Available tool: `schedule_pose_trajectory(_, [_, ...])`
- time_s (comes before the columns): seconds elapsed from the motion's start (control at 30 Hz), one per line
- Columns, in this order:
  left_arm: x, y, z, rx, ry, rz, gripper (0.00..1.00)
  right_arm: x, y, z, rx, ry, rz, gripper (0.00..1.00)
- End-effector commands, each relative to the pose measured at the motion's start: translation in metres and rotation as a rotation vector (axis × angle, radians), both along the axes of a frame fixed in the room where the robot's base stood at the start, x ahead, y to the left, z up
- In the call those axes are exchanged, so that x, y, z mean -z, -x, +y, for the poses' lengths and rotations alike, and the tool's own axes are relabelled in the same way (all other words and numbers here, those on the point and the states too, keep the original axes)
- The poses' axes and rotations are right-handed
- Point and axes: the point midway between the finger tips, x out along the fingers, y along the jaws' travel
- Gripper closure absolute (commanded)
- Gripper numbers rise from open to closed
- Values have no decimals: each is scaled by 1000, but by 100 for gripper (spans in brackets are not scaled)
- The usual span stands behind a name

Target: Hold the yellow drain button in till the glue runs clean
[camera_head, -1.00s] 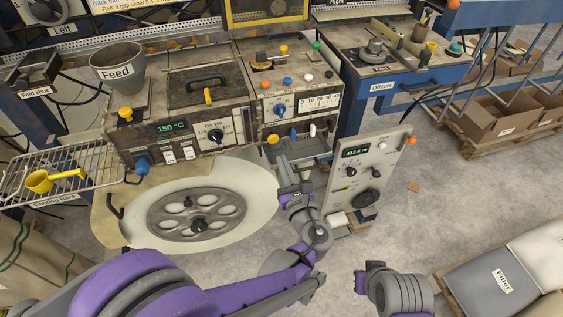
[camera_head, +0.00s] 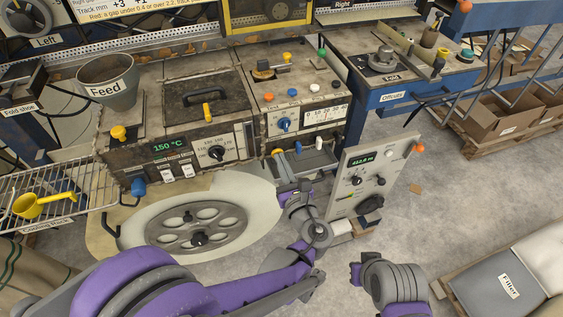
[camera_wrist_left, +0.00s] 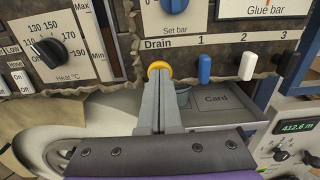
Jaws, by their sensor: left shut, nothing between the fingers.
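The yellow drain button (camera_wrist_left: 159,69) shows under the "Drain" label in the left wrist view, its rim visible around the tips of my left gripper (camera_wrist_left: 160,82). The fingers are shut with nothing between them and appear to be against the button's face; how far it is pressed in I cannot tell. In the head view the button (camera_head: 278,152) is a small yellow spot on the machine's lower front, with my left gripper (camera_head: 281,163) just below it. My right gripper (camera_head: 356,274) is low and away from the machine; its fingers are not clear. I can make out no glue flow.
Blue (camera_wrist_left: 204,68), white (camera_wrist_left: 246,66) and black (camera_wrist_left: 288,64) levers, numbered 1 to 3, sit right of the button. A tray marked "Card" (camera_wrist_left: 215,118) lies below. The grey panel (camera_head: 365,180) with a green readout stands close on the right.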

Motion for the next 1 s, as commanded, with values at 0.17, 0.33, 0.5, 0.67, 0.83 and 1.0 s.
schedule_pose_trajectory(0.17, [1, -15, 5, -2, 0, 0, 100, 3, 0, 0, 0, 0, 1, 100])
schedule_pose_trajectory(0.33, [0, -15, 5, -2, -1, 0, 100, 3, 0, 0, 0, 0, 1, 100])
schedule_pose_trajectory(0.5, [0, -15, 5, -2, -1, -1, 100, 3, 0, 0, 0, 0, 1, 100])
schedule_pose_trajectory(0.67, [0, -15, 6, -3, -2, -2, 100, 3, 0, 0, 0, 0, 1, 100])
schedule_pose_trajectory(0.83, [0, -16, 6, -3, -3, -1, 100, 3, 0, 0, 0, 0, 1, 100])
schedule_pose_trajectory(1.0, [-1, -16, 6, -4, -3, -2, 100, 3, 0, 0, 0, 0, 1, 100])
